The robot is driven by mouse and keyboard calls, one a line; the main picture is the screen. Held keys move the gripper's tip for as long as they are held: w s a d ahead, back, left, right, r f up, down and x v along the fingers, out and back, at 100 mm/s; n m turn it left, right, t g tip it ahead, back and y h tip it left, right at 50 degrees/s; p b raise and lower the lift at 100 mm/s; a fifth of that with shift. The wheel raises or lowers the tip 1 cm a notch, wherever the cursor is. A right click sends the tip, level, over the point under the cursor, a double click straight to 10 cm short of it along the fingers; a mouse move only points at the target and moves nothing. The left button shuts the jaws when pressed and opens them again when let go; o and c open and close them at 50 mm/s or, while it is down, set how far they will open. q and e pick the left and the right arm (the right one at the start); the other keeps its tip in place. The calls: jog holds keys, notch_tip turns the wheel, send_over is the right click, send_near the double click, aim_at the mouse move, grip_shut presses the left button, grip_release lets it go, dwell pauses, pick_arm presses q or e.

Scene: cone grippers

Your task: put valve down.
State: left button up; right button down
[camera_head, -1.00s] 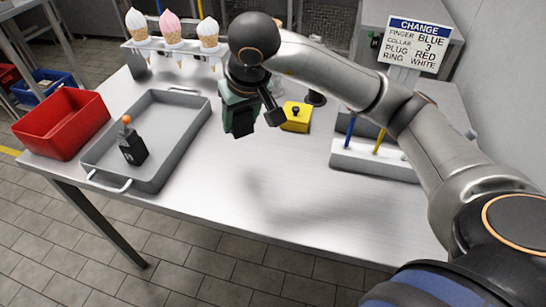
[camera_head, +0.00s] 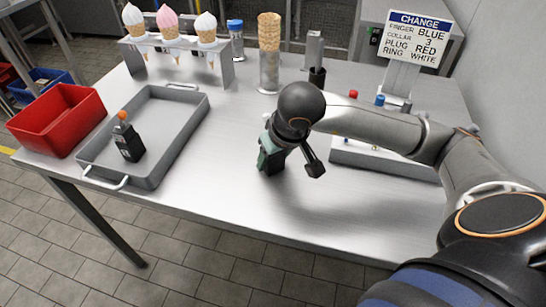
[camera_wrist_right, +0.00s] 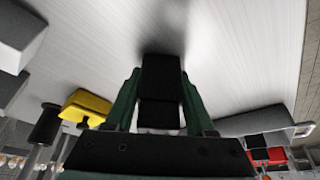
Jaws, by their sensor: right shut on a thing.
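My right gripper (camera_head: 270,160) is low over the middle of the table, with the hand and wrist partly covering it. In the right wrist view its green fingers (camera_wrist_right: 158,108) are closed on both sides of a black block, which I take to be the valve (camera_wrist_right: 161,78). A dark shadow lies close to the block on the table; I cannot tell whether it touches. My left gripper is not in view.
A red bin (camera_head: 58,120) stands left of the tray. An ice-cream cone rack (camera_head: 222,70) and a cone stack (camera_head: 269,32) are behind. The wrist view shows a yellow block (camera_wrist_right: 88,106). The table's front is clear.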

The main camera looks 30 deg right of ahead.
jog(key=shift+f+b, duration=0.25)
jog(key=shift+b, duration=0.05)
jog(key=shift+c, duration=1.2)
grip_release()
jog(key=shift+r, duration=0.1)
jog(key=shift+r+p, duration=0.4)
jog(key=shift+p, duration=0.05)
jog(key=p+v, duration=0.1)
jog(key=v, duration=1)
jog(key=shift+s+r+p, duration=0.15)
jog(key=shift+r+p, duration=0.15)
jog(key=shift+p, duration=0.1)
